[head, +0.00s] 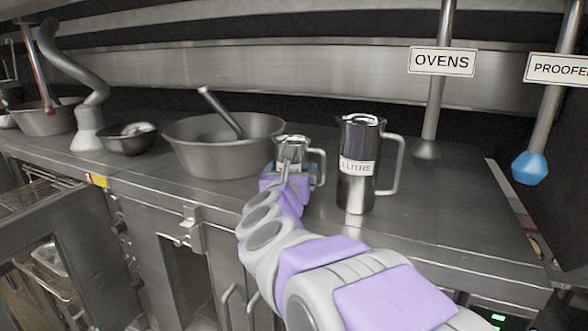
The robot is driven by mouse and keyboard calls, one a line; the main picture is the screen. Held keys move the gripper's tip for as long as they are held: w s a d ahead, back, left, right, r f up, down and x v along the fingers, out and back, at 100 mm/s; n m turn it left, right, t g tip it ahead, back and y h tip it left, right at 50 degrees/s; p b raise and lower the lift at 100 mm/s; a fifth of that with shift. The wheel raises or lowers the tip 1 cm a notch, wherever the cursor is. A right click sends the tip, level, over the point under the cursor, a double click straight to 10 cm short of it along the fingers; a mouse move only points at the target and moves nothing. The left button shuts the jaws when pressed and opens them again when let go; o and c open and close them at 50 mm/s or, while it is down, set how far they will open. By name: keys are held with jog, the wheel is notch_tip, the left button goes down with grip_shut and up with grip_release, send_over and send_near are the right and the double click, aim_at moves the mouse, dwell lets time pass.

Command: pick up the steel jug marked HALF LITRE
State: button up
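A small steel jug (303,144) stands on the steel counter, with its handle on the right. My gripper and arm cover most of its front, so I cannot read its marking. A taller steel jug (359,142) stands to its right, with a white label ending in LITRE and its handle on the right. My gripper (287,163) is directly in front of the small jug in the picture. I cannot tell whether it touches the jug or how far apart its fingers are.
A large steel bowl (195,152) with a tool leaning in it stands close left of the small jug. A smaller bowl (117,144) is farther left. A post with an OVENS sign (442,61) rises behind the tall jug. The counter's right side (450,205) is clear.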

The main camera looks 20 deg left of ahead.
jog(key=shift+d, duration=0.15)
jog(key=c, duration=0.9)
jog(key=shift+o, duration=0.2)
jog(key=shift+r, duration=0.1)
